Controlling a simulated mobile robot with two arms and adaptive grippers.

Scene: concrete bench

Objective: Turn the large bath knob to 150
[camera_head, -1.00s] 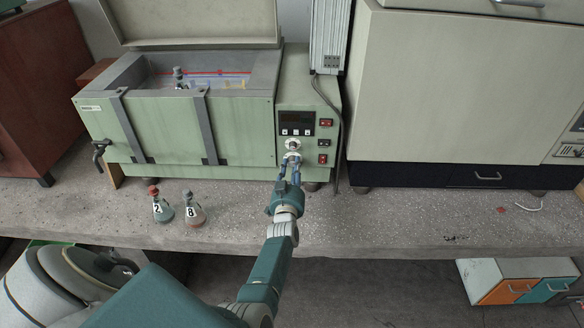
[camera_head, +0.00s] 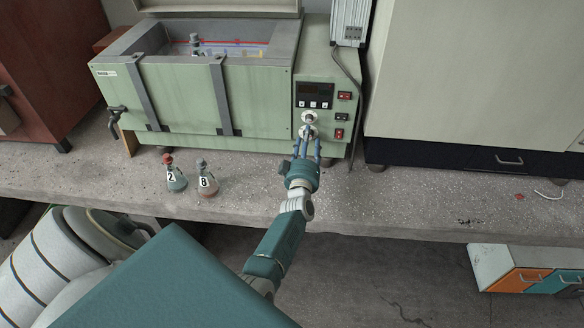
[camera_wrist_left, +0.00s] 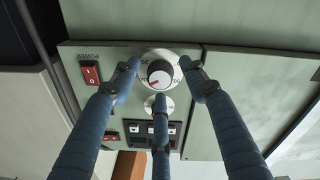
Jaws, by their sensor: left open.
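The large bath knob (camera_wrist_left: 159,73) is a dark knob with a white face and a red pointer on a pale round dial. The pointer aims to the lower left in the left wrist view, which is turned over. The scale is too small to read fully. In the head view the large knob (camera_head: 307,132) is the lower of two dials and is partly hidden by my fingers. My left gripper (camera_head: 306,142) is open. In the left wrist view its three fingers (camera_wrist_left: 160,76) are spread around the large knob; I cannot tell whether they touch it.
A smaller dial (camera_head: 309,117) sits above the large knob, below a dark display (camera_head: 314,93). Red switches (camera_head: 339,133) line the panel's right side. Flasks marked 2 (camera_head: 175,180) and 8 (camera_head: 207,182) stand on the bench (camera_head: 370,203) at left.

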